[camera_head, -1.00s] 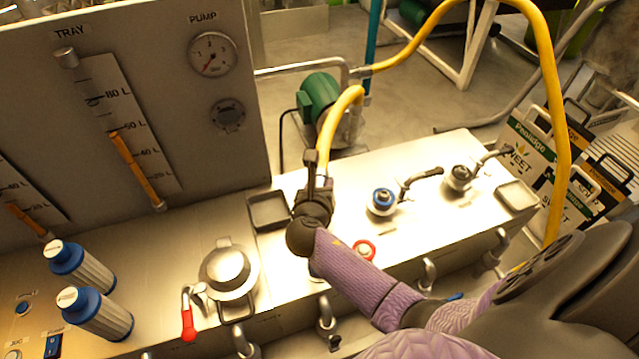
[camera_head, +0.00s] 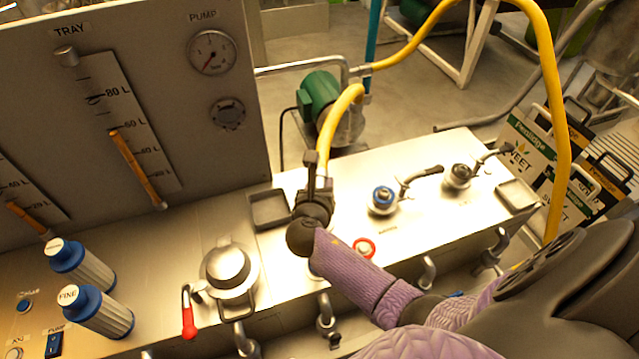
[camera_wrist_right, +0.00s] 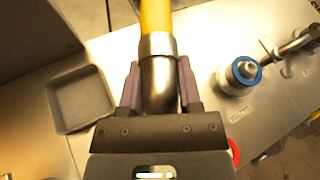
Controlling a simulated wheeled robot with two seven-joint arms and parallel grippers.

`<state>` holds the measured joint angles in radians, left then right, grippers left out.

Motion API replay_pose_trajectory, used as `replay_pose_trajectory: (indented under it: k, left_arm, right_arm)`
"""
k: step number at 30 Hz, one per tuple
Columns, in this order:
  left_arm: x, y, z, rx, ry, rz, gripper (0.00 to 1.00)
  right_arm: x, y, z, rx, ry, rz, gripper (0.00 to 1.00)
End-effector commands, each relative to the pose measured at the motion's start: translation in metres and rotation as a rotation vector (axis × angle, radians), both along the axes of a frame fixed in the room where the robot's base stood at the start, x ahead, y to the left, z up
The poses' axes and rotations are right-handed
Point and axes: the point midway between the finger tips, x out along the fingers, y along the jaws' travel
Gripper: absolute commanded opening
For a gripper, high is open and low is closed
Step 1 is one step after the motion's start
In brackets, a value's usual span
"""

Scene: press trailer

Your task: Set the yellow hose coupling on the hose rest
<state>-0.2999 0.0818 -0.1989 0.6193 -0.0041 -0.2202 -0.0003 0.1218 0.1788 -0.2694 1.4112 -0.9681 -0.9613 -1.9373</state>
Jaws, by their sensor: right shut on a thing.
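The yellow hose (camera_head: 340,118) ends in a metal coupling (camera_wrist_right: 158,72), which shows best in the right wrist view. My right gripper (camera_head: 318,182) is shut on the coupling, with one finger on each side of it. In the head view the gripper hides most of the coupling. It is over the steel bench top, just right of a shallow grey square tray (camera_head: 268,211); this tray also shows at the left of the right wrist view (camera_wrist_right: 80,98). A similar tray (camera_head: 518,196) is at the bench's right end. I cannot tell which is the hose rest. My left gripper is out of view.
A blue-topped fitting (camera_head: 383,199) with a lever stands right of the gripper, and a second fitting (camera_head: 461,175) is farther right. A red ring button (camera_head: 364,249) is near the front edge. A round lidded pot (camera_head: 228,270) is at left. A gauge panel (camera_head: 150,40) rises behind.

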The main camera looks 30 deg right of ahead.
Motion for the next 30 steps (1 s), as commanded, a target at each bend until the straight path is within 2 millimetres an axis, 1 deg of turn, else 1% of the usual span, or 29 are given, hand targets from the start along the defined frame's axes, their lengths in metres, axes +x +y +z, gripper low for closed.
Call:
replay_pose_trajectory:
  k: [9,10,12,20,30]
  left_arm:
    - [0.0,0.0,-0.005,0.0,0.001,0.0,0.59]
    - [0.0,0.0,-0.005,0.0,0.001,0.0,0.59]
    - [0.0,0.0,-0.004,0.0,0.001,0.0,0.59]
    - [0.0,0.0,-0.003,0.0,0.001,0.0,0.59]
    - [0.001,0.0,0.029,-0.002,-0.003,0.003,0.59]
  right_arm:
    - [0.0,0.0,-0.006,-0.001,-0.002,0.0,0.0]
    - [0.0,0.0,-0.006,-0.001,-0.002,0.0,0.46]
    - [0.0,0.0,-0.005,-0.001,-0.002,0.0,0.59]
    - [-0.001,0.0,-0.006,0.0,0.002,0.0,0.59]
    - [-0.026,0.022,0.011,0.002,0.002,0.0,0.59]
